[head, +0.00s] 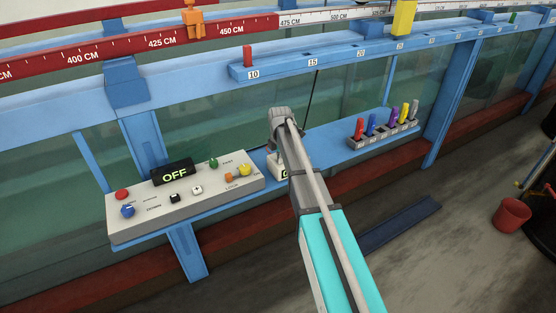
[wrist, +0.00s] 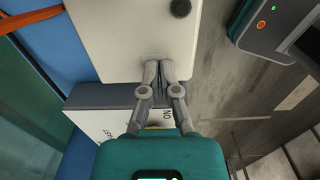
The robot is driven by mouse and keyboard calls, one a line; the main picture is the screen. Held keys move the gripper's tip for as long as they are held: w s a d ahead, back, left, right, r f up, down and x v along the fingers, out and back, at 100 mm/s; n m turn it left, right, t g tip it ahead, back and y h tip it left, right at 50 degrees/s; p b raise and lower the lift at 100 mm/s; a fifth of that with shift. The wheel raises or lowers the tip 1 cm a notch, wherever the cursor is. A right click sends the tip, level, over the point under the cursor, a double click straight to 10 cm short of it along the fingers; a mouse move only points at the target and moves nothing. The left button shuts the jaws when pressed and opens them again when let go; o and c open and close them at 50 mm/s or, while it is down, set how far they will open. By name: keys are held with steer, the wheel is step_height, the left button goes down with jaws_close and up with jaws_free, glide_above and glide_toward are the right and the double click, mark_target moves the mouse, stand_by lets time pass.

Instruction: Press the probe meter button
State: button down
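A small white box, seemingly the probe meter (head: 275,166), stands on the blue shelf just right of the control panel. My arm hides most of it in the head view; part of a dark display shows at its lower edge. In the wrist view a pale box face (wrist: 125,35), seemingly the same meter, lies under my fingertips. A dark round knob or button (wrist: 180,8) is on it near the top edge, beyond and slightly right of the fingertips. My gripper (wrist: 163,64) is shut and empty, fingertips together. I cannot tell whether they touch the box.
The grey control panel (head: 222,190), with an OFF display (head: 174,174) and several coloured buttons, is at left. A rack of coloured pegs (head: 384,130) stands right on the shelf. A red bucket (head: 511,215) is on the floor at right. A blue rail (head: 345,55) runs above.

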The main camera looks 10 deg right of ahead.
steer(key=shift+w+r+p, duration=0.1)
steer(key=shift+r+p, duration=0.85)
steer(key=shift+p, duration=0.15)
step_height(320, 180, up, 2)
steer(key=shift+r+p, duration=0.1)
steer(key=shift+p, duration=1.05)
step_height(320, 180, up, 10)
steer(key=p, duration=0.9)
steer(key=shift+p, duration=0.4)
steer(key=s+f+m+b, duration=0.3)
steer(key=s+m, duration=0.7)
steer(key=s, duration=0.4)
steer(key=s+f+m+b, duration=0.4)
steer(key=s+m, duration=0.7)
steer(key=s, duration=0.4)
steer(key=shift+a+f+m+b, duration=0.3)
steer(key=shift+a+f, duration=0.05)
steer(key=shift+a, duration=0.05)
